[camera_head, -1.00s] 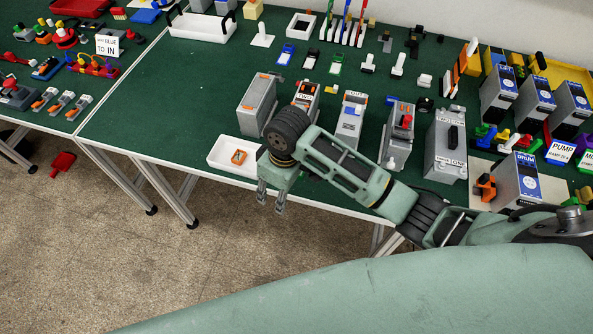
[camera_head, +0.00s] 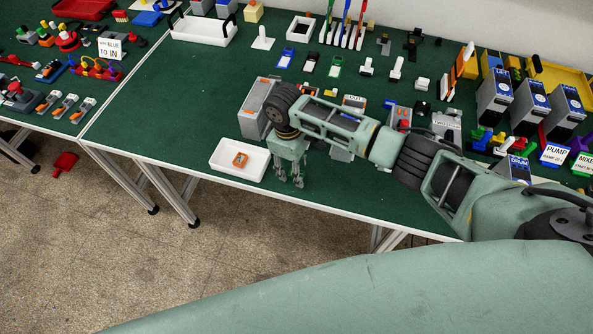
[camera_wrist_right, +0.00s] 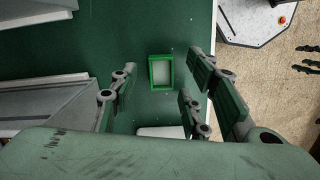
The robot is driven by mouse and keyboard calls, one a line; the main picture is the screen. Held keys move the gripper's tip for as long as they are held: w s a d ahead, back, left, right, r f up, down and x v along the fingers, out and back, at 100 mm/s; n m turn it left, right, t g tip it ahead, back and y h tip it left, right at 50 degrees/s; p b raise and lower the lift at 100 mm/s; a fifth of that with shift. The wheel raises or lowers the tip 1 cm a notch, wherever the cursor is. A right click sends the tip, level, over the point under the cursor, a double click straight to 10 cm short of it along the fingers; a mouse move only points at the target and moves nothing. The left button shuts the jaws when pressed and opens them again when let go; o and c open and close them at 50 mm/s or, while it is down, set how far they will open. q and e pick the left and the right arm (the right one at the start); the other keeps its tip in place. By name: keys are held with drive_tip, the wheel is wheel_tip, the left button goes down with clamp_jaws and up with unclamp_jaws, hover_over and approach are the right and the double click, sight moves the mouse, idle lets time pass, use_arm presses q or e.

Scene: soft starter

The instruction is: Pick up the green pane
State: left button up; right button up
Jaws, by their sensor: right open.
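The green pane (camera_wrist_right: 161,72), a small rectangular green frame with a pale grey middle, lies on the dark green tabletop in the right wrist view. I cannot make it out in the head view, where my right arm covers part of the table. My right gripper (camera_head: 291,184) points down near the table's front edge, just right of the white tray. In the wrist view its fingers (camera_wrist_right: 170,104) are spread apart and empty, with the pane beyond them and lying between their lines. My left gripper is not in view.
The white tray (camera_head: 222,170) holds an orange-framed piece (camera_head: 240,159). Grey device boxes (camera_head: 258,104) stand in a row behind my right gripper, close to the forearm. The table's front edge (camera_wrist_right: 213,30) runs close to the pane. Bare tabletop (camera_head: 165,110) lies left of the tray.

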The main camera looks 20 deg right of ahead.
drive_tip(key=shift+f, duration=0.55)
drive_tip(key=c, duration=0.9)
drive_tip(key=shift+o, duration=0.2)
drive_tip(key=shift+r, duration=0.2)
